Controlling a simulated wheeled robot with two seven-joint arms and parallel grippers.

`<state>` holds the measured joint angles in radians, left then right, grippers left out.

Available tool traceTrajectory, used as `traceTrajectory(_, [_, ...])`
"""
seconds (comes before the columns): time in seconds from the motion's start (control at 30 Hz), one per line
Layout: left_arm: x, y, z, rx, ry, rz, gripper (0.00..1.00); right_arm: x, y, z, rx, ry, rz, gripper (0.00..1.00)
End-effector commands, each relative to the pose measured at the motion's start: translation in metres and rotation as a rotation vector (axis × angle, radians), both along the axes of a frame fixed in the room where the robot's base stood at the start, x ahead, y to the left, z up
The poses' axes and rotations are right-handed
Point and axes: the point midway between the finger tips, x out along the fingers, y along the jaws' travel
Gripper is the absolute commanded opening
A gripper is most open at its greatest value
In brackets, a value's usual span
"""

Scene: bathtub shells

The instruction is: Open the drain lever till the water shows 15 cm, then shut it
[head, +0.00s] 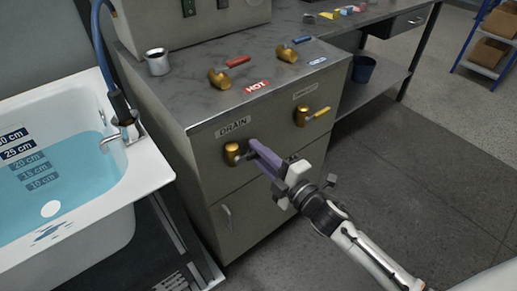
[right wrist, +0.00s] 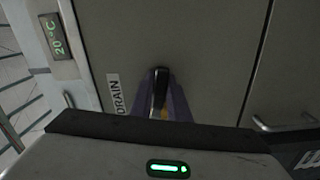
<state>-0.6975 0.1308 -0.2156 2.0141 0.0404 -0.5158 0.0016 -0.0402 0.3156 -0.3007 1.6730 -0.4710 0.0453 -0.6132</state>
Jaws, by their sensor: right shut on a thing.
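The brass drain valve (head: 232,153) sits on the grey cabinet front beside the DRAIN label (head: 233,127). The purple fingers of my right gripper (head: 257,149) are shut on its lever and hide most of it. In the right wrist view, the dark lever (right wrist: 160,88) stands between the fingers, with a brass bit below. The white bathtub (head: 153,170) at the left holds blue water (head: 85,185). The water line lies between the 25 cm mark (head: 18,149), which is dry, and the 20 cm mark (head: 27,161), which is under water. My left gripper is not in view.
A second brass valve with a yellow lever (head: 319,113) is on the cabinet front, right of the drain valve. Valves with red (head: 238,61) and blue (head: 302,40) levers and a metal cup (head: 157,62) stand on the top. Open floor lies to the right.

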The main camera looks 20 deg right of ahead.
Motion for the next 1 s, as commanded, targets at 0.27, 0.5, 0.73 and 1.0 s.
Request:
traceTrajectory(0.27, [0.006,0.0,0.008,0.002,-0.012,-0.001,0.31,-0.002,0.005,-0.015,0.235,0.088,-0.001,0.0])
traceTrajectory(0.5, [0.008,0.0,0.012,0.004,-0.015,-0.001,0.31,-0.004,0.011,-0.025,0.42,0.154,-0.001,0.0])
traceTrajectory(0.73, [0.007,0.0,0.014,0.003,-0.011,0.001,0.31,-0.006,0.016,-0.031,0.548,0.2,0.0,0.0])
traceTrajectory(1.0, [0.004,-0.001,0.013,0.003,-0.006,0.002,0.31,-0.007,0.019,-0.035,0.621,0.228,-0.001,0.0])
